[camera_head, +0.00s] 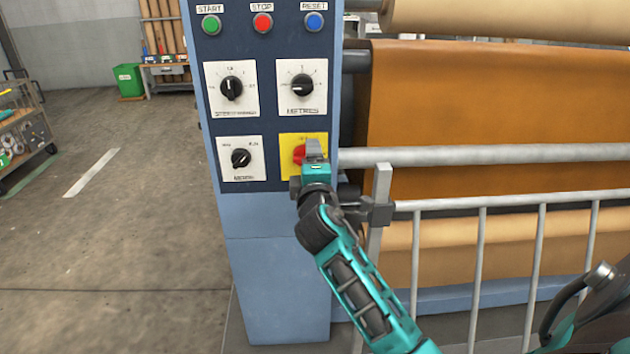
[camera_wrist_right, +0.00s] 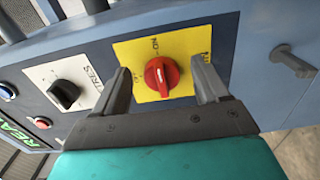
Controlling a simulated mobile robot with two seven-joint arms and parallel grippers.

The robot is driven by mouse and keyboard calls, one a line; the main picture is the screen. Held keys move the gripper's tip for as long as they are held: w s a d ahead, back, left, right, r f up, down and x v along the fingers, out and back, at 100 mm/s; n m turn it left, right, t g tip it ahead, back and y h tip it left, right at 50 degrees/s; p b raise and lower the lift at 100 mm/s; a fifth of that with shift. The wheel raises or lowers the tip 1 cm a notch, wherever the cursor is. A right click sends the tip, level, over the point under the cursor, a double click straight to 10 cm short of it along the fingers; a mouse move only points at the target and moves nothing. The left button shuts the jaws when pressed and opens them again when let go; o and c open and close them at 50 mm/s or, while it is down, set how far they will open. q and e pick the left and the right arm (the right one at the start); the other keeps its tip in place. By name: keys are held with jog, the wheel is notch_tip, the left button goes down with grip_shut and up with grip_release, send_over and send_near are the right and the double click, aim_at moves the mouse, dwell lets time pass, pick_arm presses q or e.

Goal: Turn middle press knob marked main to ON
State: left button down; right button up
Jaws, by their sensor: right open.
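The red main knob (camera_wrist_right: 161,76) sits on a yellow plate (camera_wrist_right: 185,45) in the right wrist view. Its raised grip runs roughly up and down in that view, and a label reading ON is near the plate's top edge. I cannot tell for sure which end is the pointer. My right gripper (camera_wrist_right: 163,85) is open, with one finger on each side of the knob and no visible contact. In the head view the right gripper (camera_head: 314,150) covers much of the knob (camera_head: 299,154) and yellow plate (camera_head: 288,141). My left gripper is not in view.
The blue press panel (camera_head: 275,215) also carries three black knobs on white plates, such as the METRES knob (camera_head: 302,85), and START, STOP and RESET buttons above. A grey guard rail (camera_head: 480,203) stands at right before the rollers.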

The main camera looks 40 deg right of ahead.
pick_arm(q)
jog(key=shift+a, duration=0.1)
pick_arm(e)
jog(key=v, duration=1.1)
jog(key=shift+s+a, duration=0.2)
jog(key=shift+s, duration=0.1)
jog(key=shift+f, duration=0.1)
jog(key=s+a+f+m+g+y+p, duration=0.2)
jog(key=s+a+f+m+y, duration=0.2)
jog(key=f, duration=0.7)
jog(key=s+a+f+m+g+y+p, duration=0.2)
jog(key=s+a+f+y, duration=0.5)
jog(key=f, duration=0.4)
jog(key=s+a+m+p, duration=0.1)
jog(key=s+m, duration=0.1)
jog(key=shift+s+m+g, duration=0.3)
jog(key=shift+s+m, duration=0.1)
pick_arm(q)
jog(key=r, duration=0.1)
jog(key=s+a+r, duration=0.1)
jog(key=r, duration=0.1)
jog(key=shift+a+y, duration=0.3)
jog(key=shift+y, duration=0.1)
pick_arm(e)
jog(key=shift+s+a+f, duration=0.1)
jog(key=shift+c, duration=0.3)
